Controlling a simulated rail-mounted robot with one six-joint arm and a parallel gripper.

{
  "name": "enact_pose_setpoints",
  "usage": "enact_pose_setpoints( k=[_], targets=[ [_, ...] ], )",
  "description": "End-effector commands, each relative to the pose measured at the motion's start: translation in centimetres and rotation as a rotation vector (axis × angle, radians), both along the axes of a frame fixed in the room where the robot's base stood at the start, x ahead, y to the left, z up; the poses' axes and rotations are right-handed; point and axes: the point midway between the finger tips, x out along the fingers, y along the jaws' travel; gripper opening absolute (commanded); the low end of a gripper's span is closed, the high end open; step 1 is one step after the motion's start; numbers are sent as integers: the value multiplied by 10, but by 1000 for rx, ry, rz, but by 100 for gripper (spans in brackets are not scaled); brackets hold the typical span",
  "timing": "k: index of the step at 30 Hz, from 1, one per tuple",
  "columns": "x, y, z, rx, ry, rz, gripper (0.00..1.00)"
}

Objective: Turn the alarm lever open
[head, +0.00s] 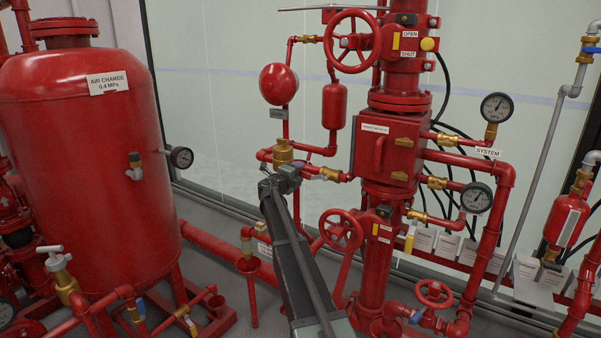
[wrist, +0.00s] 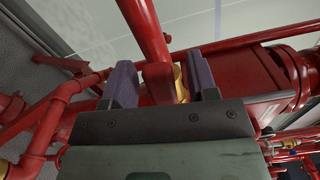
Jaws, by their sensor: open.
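In the head view my gripper (head: 287,174) is at the red alarm piping, just below a round brass fitting (head: 283,152). A brass valve (head: 330,174) sits on the pipe just to its right. In the wrist view the two dark purple fingers of my gripper (wrist: 162,85) are spread apart. A red pipe (wrist: 155,50) and a brass part (wrist: 181,82) show between them. I cannot tell whether the fingers touch either. No alarm lever handle is clearly distinguishable; it may be hidden by my gripper.
A red handwheel (head: 341,230) is low to the right of my arm, and a red box (head: 387,150) is on the main riser. A large red tank (head: 85,150) stands at left. Gauges (head: 496,107) and pipes crowd the right.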

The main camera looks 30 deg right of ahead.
Motion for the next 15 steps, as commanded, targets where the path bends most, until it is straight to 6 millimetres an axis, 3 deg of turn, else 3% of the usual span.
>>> enact_pose_setpoints(
  k=[9,15],
  targets=[
    [-33,70,-1,1,-1,2,53],
    [-38,83,-1,0,-1,0,53]
  ],
)
